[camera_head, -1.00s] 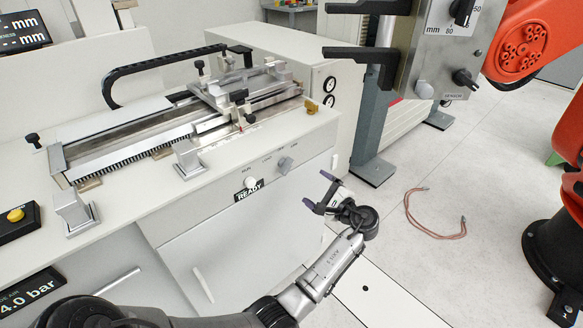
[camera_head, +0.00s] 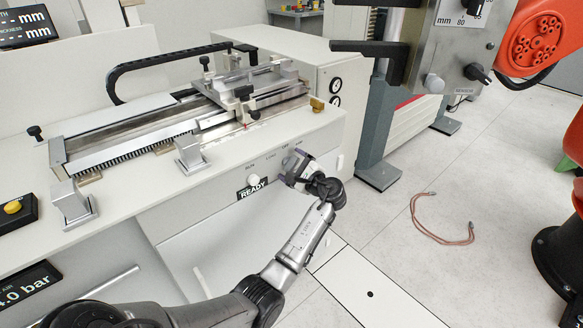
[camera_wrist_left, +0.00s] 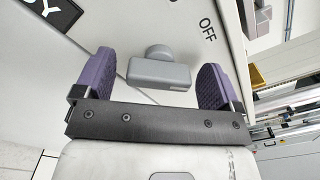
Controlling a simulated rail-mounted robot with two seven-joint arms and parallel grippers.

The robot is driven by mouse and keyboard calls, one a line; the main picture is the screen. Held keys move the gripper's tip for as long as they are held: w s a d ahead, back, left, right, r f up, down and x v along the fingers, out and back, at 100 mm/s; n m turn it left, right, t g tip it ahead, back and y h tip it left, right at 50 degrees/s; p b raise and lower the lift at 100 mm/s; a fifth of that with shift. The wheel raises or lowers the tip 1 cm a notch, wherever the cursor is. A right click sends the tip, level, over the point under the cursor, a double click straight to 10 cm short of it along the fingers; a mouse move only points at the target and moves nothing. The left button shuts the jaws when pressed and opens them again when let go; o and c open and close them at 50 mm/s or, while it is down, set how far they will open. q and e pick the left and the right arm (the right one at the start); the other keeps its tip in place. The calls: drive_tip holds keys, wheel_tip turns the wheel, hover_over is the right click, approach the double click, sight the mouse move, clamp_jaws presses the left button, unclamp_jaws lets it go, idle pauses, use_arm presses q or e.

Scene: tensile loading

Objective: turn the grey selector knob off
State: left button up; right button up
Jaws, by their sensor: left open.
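The grey selector knob (camera_wrist_left: 160,70) shows in the left wrist view on the pale panel, between my two purple fingers, with a gap on each side. Its bar lies across the picture, roughly in line from finger to finger. The "OFF" label (camera_wrist_left: 208,29) is printed up and right of the knob. My left gripper (camera_head: 288,170) is open at the front panel of the cabinet in the head view, where it largely covers the knob. My right gripper is not in view.
A "READY" display (camera_head: 252,188) and a white round button (camera_head: 253,180) are just left of the gripper. Above is the bench with a metal slide (camera_head: 215,112).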

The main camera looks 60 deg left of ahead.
use_arm(q)
drive_tip(key=shift+s+a, duration=0.1)
drive_tip(key=shift+a, duration=0.25)
drive_tip(key=shift+c, duration=0.4)
drive_tip(key=c, duration=0.8)
drive_tip(key=shift+c, duration=0.2)
